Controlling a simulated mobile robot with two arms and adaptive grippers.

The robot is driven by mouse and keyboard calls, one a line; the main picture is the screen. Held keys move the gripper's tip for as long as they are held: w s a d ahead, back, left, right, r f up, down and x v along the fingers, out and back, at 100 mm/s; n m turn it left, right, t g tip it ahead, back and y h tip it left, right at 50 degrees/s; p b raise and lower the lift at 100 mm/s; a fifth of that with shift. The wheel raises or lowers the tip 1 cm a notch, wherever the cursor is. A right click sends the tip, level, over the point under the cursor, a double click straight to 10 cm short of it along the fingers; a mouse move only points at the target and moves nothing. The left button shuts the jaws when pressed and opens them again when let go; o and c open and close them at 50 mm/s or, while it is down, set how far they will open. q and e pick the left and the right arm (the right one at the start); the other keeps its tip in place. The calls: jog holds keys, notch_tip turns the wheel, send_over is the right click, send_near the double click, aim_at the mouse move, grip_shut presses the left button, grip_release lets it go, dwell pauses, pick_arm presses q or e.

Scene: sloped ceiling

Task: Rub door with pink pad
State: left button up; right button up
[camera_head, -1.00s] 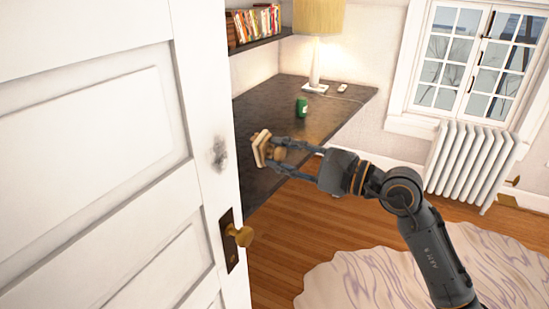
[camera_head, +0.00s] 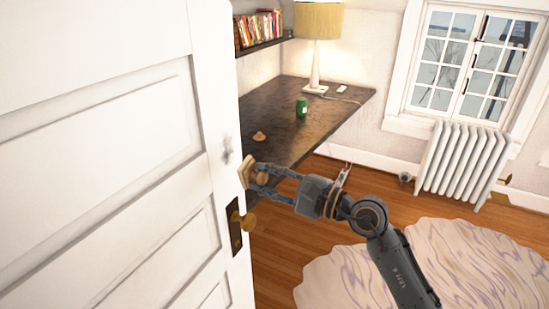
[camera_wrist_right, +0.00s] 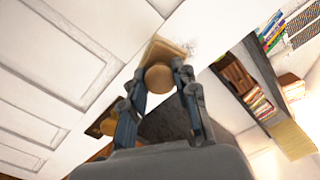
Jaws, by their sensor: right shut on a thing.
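The white panelled door (camera_head: 105,160) fills the left of the head view. A faint grey smudge (camera_head: 226,150) marks its edge strip above the brass knob (camera_head: 246,222); it also shows in the right wrist view (camera_wrist_right: 190,46). My right gripper (camera_head: 262,176) is shut on the round wooden handle of a pad (camera_head: 245,171), which looks beige to pale pink. The pad's flat face is turned to the door, just below and right of the smudge. It is at or very close to the surface; contact is not clear. The left gripper is not in view.
A dark desk (camera_head: 320,122) behind the door holds a lamp (camera_head: 317,40), a green can (camera_head: 301,107) and a small tan knobbed object (camera_head: 259,137). A radiator (camera_head: 462,165) stands under the window. A pale rug (camera_head: 420,265) lies on the wood floor.

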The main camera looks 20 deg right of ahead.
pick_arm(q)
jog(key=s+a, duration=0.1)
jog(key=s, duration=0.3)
pick_arm(e)
jog(key=shift+w+a, duration=0.15)
jog(key=shift+a, duration=0.35)
jog(key=w, duration=0.1)
jog(key=w+f+p, duration=0.1)
jog(key=w, duration=0.1)
jog(key=shift+w, duration=0.15)
jog(key=shift+x, duration=0.9)
jog(key=shift+a+r+p, duration=0.15)
jog(key=shift+a+p, duration=0.15)
jog(key=shift+a, duration=0.1)
jog(key=shift+w+a, duration=0.25)
jog(key=shift+w, duration=0.1)
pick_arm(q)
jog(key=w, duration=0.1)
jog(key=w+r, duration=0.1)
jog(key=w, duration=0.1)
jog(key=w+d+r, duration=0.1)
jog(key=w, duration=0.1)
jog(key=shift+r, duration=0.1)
pick_arm(e)
jog(key=shift+w+a, duration=0.1)
jog(key=shift+w, duration=0.05)
